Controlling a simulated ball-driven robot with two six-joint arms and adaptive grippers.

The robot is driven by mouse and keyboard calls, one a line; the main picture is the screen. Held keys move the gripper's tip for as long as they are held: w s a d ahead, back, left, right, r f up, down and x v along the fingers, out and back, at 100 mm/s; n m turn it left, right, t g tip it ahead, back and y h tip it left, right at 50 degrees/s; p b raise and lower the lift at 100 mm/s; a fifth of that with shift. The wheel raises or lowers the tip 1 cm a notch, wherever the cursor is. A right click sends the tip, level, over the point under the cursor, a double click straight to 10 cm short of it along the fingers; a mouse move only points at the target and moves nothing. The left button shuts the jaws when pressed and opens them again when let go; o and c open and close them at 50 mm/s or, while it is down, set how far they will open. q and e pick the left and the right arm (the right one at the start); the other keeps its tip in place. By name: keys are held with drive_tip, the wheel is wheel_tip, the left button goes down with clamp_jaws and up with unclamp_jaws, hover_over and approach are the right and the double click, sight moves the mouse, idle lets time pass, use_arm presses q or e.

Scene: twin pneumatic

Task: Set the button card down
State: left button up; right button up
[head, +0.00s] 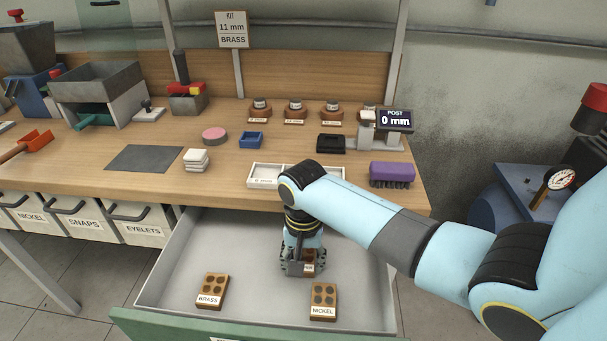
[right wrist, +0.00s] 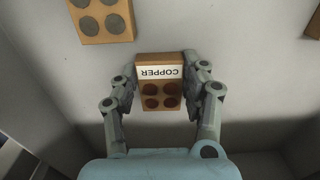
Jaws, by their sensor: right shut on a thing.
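My right gripper (head: 303,268) reaches down into the open drawer and is shut on the copper button card (right wrist: 161,88). The right wrist view shows a finger (right wrist: 122,92) on one side of the brown card and one on the other. Its white COPPER label reads upside down there, above several dark round buttons. In the head view the card (head: 309,258) is mostly hidden by the gripper. I cannot tell whether it touches the drawer floor. My left gripper is in neither view.
Above, the bench edge carries a white tray (head: 264,182) and a purple brush (head: 392,171).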

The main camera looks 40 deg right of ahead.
drive_tip(key=o, duration=1.3)
drive_tip(key=shift+f, duration=0.1)
drive_tip(key=shift+c, duration=0.2)
wheel_tip(320, 180, up, 12)
drive_tip(key=p, duration=0.2)
